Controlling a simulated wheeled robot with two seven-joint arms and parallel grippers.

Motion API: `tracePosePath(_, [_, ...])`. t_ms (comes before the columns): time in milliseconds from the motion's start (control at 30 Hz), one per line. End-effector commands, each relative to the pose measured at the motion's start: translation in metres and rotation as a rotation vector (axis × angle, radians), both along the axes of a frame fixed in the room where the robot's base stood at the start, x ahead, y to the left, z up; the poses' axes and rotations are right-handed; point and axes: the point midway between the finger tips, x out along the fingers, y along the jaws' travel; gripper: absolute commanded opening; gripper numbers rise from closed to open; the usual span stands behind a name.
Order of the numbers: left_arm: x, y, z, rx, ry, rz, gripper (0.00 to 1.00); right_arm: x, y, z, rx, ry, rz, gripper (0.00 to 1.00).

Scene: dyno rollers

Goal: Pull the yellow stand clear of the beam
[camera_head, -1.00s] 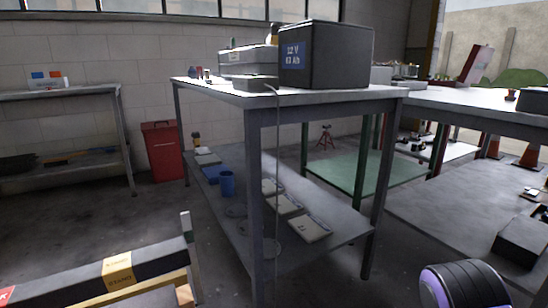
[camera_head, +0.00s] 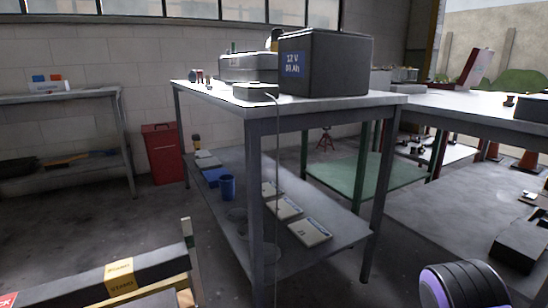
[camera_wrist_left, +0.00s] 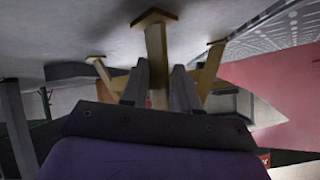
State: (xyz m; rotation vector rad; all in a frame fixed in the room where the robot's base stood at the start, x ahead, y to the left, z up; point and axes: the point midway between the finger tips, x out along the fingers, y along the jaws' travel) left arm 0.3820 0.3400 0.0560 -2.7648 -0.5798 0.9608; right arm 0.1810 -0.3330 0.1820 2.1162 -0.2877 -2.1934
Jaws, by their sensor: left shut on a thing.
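In the left wrist view the yellow stand (camera_wrist_left: 156,40) shows upside down, with splayed legs and flat feet against the grey floor. My left gripper (camera_wrist_left: 160,84) has its two grey fingers on either side of the stand's middle, and it is shut on it. The exact contact is partly hidden by the fingers. In the head view a black beam (camera_head: 75,287) with a yellow label lies at the lower left. A yellow edge shows under the beam; I cannot tell whether it belongs to the stand. My left gripper is out of the head view, and my right gripper is in neither view.
A red bin (camera_head: 163,153) stands behind. Bare floor lies between beam and bench. A red panel (camera_wrist_left: 280,105) is close in the wrist view.

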Motion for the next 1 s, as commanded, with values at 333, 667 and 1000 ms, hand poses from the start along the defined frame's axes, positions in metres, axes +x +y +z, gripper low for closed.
tracePosePath(333, [-0.017,-0.012,-0.003,-0.001,0.015,-0.007,0.0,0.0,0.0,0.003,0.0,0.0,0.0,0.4])
tracePosePath(667, [-0.022,-0.018,-0.002,-0.002,0.016,-0.007,0.0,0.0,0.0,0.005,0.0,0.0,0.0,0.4])
tracePosePath(1000, [-0.041,-0.041,-0.003,-0.005,0.016,-0.009,0.0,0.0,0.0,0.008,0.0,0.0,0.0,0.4])
